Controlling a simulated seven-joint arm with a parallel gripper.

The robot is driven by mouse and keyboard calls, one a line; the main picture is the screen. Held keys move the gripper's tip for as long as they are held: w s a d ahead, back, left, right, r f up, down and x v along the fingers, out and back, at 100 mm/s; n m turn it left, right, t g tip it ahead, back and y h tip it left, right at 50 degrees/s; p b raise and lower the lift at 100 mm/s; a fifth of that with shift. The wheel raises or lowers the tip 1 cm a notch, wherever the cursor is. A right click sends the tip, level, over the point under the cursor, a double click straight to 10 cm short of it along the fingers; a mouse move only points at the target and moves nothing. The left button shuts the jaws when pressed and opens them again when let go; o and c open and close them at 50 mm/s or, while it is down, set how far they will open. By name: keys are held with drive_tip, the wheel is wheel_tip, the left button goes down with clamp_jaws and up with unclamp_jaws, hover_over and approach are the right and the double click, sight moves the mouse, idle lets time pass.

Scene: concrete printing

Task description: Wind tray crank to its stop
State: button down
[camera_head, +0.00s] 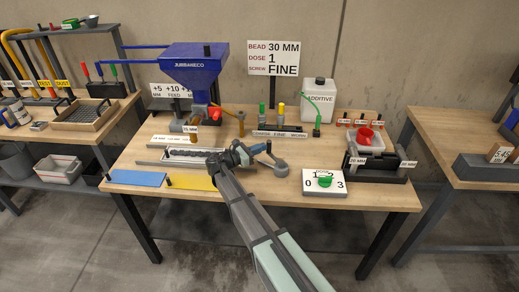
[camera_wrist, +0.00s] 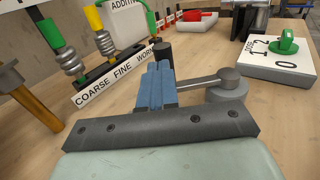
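The tray crank is a grey arm with a round hub (camera_head: 280,168) at the front middle of the bench. In the wrist view the hub (camera_wrist: 228,84) is to the right of my fingers. Its arm (camera_wrist: 195,83) runs left to them, and a dark upright handle (camera_wrist: 163,49) rises at their tips. My gripper (camera_head: 262,148) has blue fingers, close together in the wrist view (camera_wrist: 160,72), and appears shut on the handle. The fingers hide the handle's lower part. A grey tray (camera_head: 195,153) lies left of my gripper.
A white dial box (camera_head: 324,183) with a green knob stands right of the crank. A COARSE/FINE/WORN rack (camera_head: 279,132) with screws stands behind. A blue hopper machine (camera_head: 195,70) is back left. Blue (camera_head: 137,178) and yellow (camera_head: 192,183) plates lie along the front edge.

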sight(269, 144)
drive_tip(key=v, duration=0.8)
drive_tip(key=w+a+v, duration=0.1)
drive_tip(key=v, duration=0.4)
drive_tip(key=c, duration=1.8)
unclamp_jaws()
drive_tip(key=shift+a, duration=0.2)
drive_tip(key=shift+o, duration=0.7)
drive_tip(key=shift+d, duration=0.1)
drive_tip(key=o, duration=0.5)
drive_tip(key=shift+m+g+h, duration=0.6)
drive_tip(key=shift+m+g, duration=0.1)
drive_tip(key=shift+g, duration=0.2)
drive_tip(key=x, duration=0.4)
drive_tip(key=shift+r, duration=0.25)
drive_tip(key=shift+c, duration=0.2)
drive_tip(key=shift+o, duration=0.7)
drive_tip(key=shift+w+d, duration=0.1)
drive_tip(key=shift+d, duration=0.15)
drive_tip(key=shift+o, duration=0.2)
drive_tip(key=x, duration=1.3)
drive_tip(key=shift+w, duration=0.1)
drive_tip(key=shift+c, duration=0.3)
clamp_jaws()
